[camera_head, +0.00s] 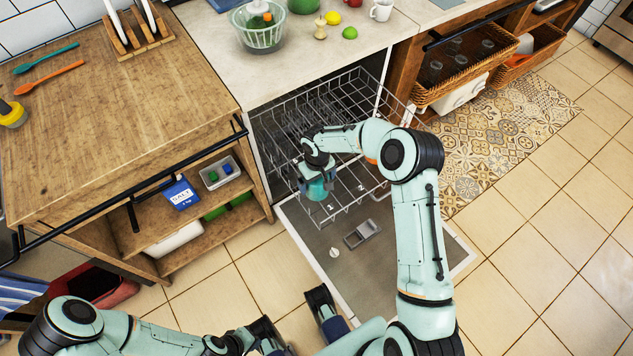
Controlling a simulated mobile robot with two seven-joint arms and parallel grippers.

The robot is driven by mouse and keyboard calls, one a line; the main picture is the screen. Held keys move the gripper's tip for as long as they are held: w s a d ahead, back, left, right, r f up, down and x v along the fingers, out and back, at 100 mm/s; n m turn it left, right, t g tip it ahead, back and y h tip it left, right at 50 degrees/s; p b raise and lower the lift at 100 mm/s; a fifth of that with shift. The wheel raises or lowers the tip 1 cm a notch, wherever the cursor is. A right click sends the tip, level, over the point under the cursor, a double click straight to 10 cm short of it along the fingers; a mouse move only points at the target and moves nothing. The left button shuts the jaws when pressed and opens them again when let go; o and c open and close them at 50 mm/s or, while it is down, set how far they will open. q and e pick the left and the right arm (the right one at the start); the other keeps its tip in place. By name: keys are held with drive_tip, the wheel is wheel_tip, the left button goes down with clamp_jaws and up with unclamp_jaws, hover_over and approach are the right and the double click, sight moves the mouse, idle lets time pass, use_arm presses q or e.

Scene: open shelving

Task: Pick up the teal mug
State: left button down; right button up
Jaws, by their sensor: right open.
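A teal mug (319,190) appears at the front of the open dishwasher's lower rack (350,190), partly hidden by my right gripper. My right gripper (315,177) points down at the mug, with its jaws open; I cannot tell whether its fingers touch it. My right arm bends over the rack from the right. My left gripper (292,327) is low at the bottom edge, away from the mug, and partly cut off.
The dishwasher door (400,245) lies open, with a grey dispenser (362,233) on it. A wooden cabinet (110,120) stands at left, and a counter (270,75) with a colander (258,30) and white mug (381,10) lies above.

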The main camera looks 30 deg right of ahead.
drive_tip(key=c, duration=1)
drive_tip(key=shift+c, duration=0.5)
drive_tip(key=shift+r, duration=0.15)
